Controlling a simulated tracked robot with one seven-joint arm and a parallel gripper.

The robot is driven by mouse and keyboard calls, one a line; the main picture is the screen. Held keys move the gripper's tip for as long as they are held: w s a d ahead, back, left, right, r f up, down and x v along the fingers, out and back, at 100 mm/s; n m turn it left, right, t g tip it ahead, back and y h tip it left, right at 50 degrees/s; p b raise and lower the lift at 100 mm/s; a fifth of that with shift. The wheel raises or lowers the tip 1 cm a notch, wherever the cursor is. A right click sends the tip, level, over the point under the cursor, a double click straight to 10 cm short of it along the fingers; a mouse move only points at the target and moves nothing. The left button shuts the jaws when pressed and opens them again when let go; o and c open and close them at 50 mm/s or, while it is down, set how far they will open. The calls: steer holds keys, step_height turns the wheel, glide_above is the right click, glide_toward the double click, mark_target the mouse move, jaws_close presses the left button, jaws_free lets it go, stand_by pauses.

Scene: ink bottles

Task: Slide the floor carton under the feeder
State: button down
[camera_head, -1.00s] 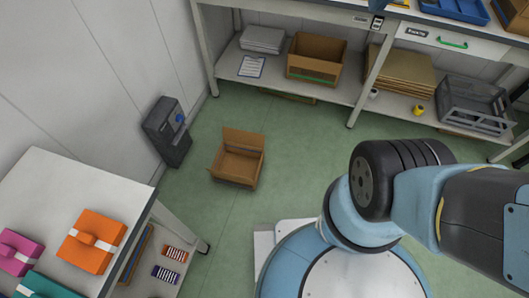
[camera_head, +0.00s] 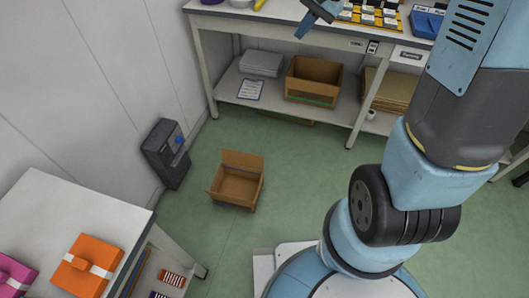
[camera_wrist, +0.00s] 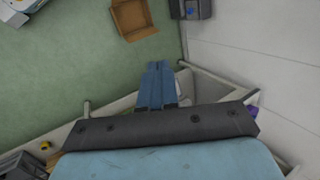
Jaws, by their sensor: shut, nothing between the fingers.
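The floor carton (camera_head: 236,186) is an open brown box on the green floor, with a flap raised at its back. It also shows at the top of the wrist view (camera_wrist: 132,18). A dark grey unit with a blue part (camera_head: 166,152), perhaps the feeder, stands against the wall, left of the carton and apart from it. It also shows in the wrist view (camera_wrist: 190,8). My gripper (camera_wrist: 158,65) has its blue fingers together and empty. In the head view its fingers (camera_head: 307,26) show at the top, over the bench front and well away from the carton.
A white bench (camera_head: 270,22) with a lower shelf stands at the back; another brown box (camera_head: 313,80) sits on that shelf. A white table (camera_head: 62,205) with an orange parcel (camera_head: 86,266) is at lower left. The green floor around the carton is clear.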

steer(key=w+a+f+m+y, duration=0.1)
steer(key=w+f+m, duration=0.1)
steer(key=w+f, duration=0.6)
steer(key=w+a+f+m+y, duration=0.2)
steer(key=w+f, duration=0.2)
steer(key=f, duration=0.7)
steer(key=w+f+m+y, duration=0.1)
steer(key=w+f+m, duration=0.15)
steer(key=f, duration=0.95)
steer(key=w+f+m, duration=0.1)
steer(key=f+m, duration=0.2)
steer(key=f, duration=0.8)
steer(key=s+f+m+t, duration=0.1)
steer(key=s+f+m, duration=0.15)
steer(key=f, duration=0.85)
steer(key=s+f+m, duration=0.1)
steer(key=s+f, duration=0.2)
steer(key=f, duration=0.8)
steer(key=s+d+f+m+t+h, duration=0.1)
steer(key=s+f+m, duration=0.1)
steer(key=s+f, duration=0.65)
steer(key=s+d+f+m, duration=0.1)
steer(key=s+f+m, duration=0.35)
steer(key=f, duration=0.75)
steer(key=w+a+f+n, duration=0.1)
steer(key=w+a+f, duration=0.1)
steer(key=a+f, duration=0.4)
steer(key=shift+w+a+f+n, duration=0.25)
steer(key=shift+a+f+n, duration=0.1)
steer(key=shift+a, duration=1.85)
